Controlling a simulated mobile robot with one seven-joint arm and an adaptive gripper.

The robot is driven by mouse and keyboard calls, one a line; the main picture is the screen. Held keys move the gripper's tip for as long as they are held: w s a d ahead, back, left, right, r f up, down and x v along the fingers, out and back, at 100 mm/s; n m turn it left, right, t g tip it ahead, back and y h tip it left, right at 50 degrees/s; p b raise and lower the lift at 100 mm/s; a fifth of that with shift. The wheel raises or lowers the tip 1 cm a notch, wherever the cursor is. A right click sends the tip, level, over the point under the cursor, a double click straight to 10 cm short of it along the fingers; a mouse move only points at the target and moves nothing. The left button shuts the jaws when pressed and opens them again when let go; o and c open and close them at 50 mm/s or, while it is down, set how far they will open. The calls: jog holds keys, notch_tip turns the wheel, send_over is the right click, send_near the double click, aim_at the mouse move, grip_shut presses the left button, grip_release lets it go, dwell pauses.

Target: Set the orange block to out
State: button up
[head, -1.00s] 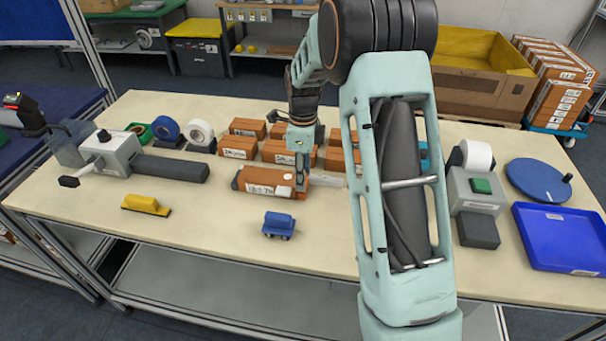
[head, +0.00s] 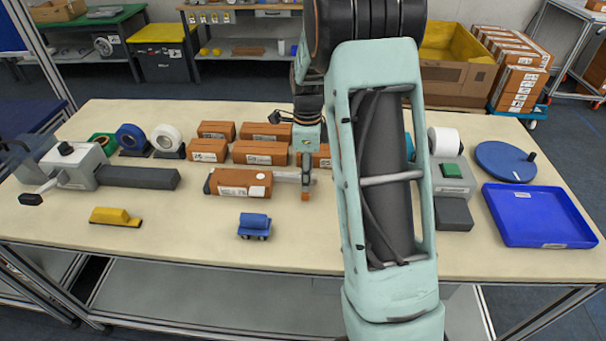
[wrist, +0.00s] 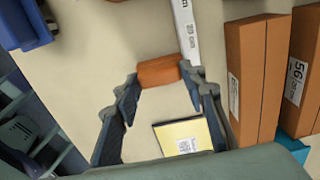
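The orange block (head: 305,195) is at the right end of a white, marked strip (head: 286,177) that runs from a brown labelled box (head: 238,184). My gripper (head: 306,184) points down over the block. My fingers hide part of the block in the head view.
Several brown boxes (head: 260,152) stand behind the strip. A blue block on a base (head: 254,225) and a yellow one (head: 115,216) lie toward the front. A yellow card (wrist: 183,138) lies near my gripper. A blue tray (head: 538,215) is at right.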

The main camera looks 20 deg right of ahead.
jog(key=o, duration=0.4)
jog(key=shift+s+d, duration=0.1)
jog(key=shift+d, duration=0.15)
jog(key=shift+a, duration=0.1)
jog(key=shift+r, duration=0.25)
notch_tip(320, 180, up, 12)
jog(key=shift+f, duration=0.2)
